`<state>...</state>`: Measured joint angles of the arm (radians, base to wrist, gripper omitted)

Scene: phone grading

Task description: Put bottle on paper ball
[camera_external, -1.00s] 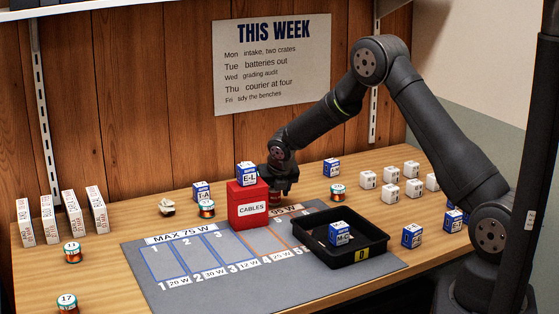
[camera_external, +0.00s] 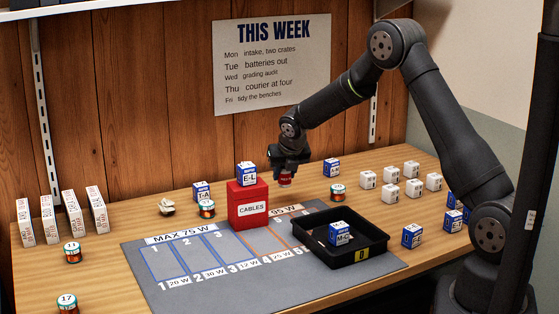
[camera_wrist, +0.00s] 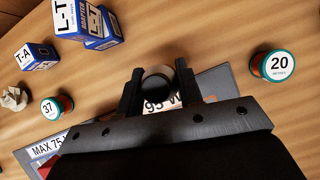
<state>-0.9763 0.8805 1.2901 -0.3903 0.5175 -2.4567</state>
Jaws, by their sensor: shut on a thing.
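The crumpled, pale paper ball (camera_external: 167,209) lies on the wooden bench left of the red box, beside a blue-white box. It also shows at the left edge of the wrist view (camera_wrist: 13,99). My gripper (camera_external: 287,171) is shut on a small red, round-sided thing (camera_external: 286,181) and holds it above the bench, behind and right of the red box. In the wrist view only its dark round end (camera_wrist: 157,83) shows between the fingers; I cannot tell for sure that it is the bottle. No other bottle is clearly visible.
Spools (camera_external: 206,209) and a blue-white box (camera_external: 201,191) stand near the ball. A black tray (camera_external: 330,257) sits on the grey mat (camera_external: 185,290).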

